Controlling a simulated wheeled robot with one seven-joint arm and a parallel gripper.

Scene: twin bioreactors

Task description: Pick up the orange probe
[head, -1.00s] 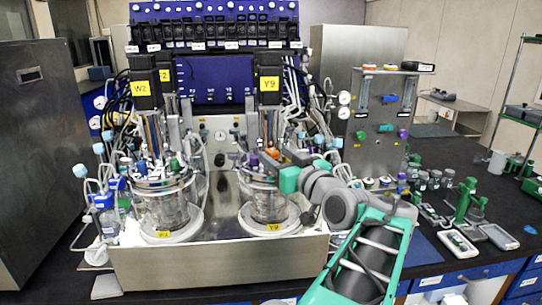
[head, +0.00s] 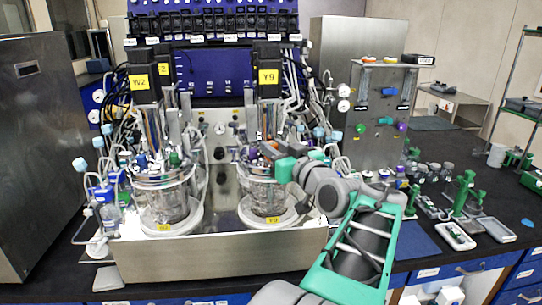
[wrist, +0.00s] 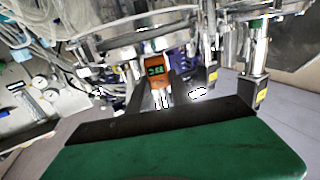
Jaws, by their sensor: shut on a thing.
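The orange probe (wrist: 156,70), a small orange block with a lit green display, is at the upper middle of the wrist view, under the rim of a vessel's metal head plate. In the head view, my gripper (head: 270,153) is over the top of the right vessel (head: 265,195), labelled Y9. The probe is mostly hidden there behind my fingers and the tubing. I cannot tell whether its lower end is clear of the vessel.
The left vessel (head: 162,205), labelled W2, stands beside the right one, both on a steel base (head: 220,255). Tubes, cables and steel posts crowd around the vessel tops. Green stands (head: 463,195) and white trays (head: 493,230) are on the black bench at right.

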